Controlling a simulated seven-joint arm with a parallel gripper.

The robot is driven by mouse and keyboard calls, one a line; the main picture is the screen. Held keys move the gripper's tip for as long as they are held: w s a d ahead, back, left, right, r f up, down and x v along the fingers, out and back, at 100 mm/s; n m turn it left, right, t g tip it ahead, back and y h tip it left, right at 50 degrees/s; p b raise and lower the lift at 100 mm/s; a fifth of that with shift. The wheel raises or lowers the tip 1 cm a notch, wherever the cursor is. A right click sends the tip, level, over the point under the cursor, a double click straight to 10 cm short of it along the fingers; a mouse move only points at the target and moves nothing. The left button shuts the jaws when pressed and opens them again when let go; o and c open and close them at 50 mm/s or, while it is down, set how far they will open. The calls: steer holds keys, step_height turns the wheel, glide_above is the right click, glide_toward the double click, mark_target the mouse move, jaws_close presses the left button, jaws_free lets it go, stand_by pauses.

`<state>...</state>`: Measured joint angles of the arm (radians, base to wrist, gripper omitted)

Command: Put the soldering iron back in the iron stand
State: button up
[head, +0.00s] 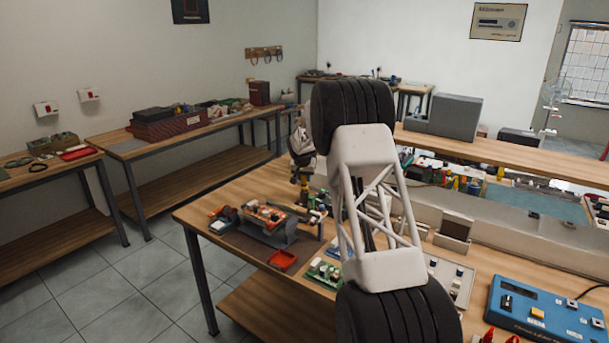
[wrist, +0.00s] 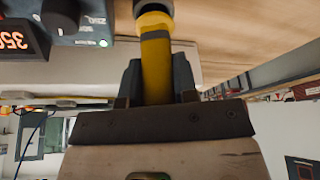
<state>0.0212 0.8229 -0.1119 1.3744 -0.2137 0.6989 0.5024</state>
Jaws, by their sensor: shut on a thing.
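My gripper (wrist: 157,85) is shut on the soldering iron, whose yellow handle (wrist: 156,65) lies between the dark fingers. The handle has a grey band and a yellow collar, and its far end runs out of the top of the wrist view. In the head view my gripper (head: 301,165) is partly behind my arm, over the bench's left part. A yellow piece, apparently the iron (head: 304,196), points down below it. Its tip is not clear. I cannot make out the iron stand in either view; my arm hides part of the bench.
A dark control unit (wrist: 65,20) with a lit red display and knob is near the iron. The bench's left edge is open.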

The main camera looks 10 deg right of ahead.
steer(key=shift+f, duration=0.3)
steer(key=o, duration=0.9)
steer(key=shift+o, duration=0.5)
steer(key=o, duration=0.5)
steer(key=shift+r, duration=0.1)
steer(key=shift+r, duration=3.35)
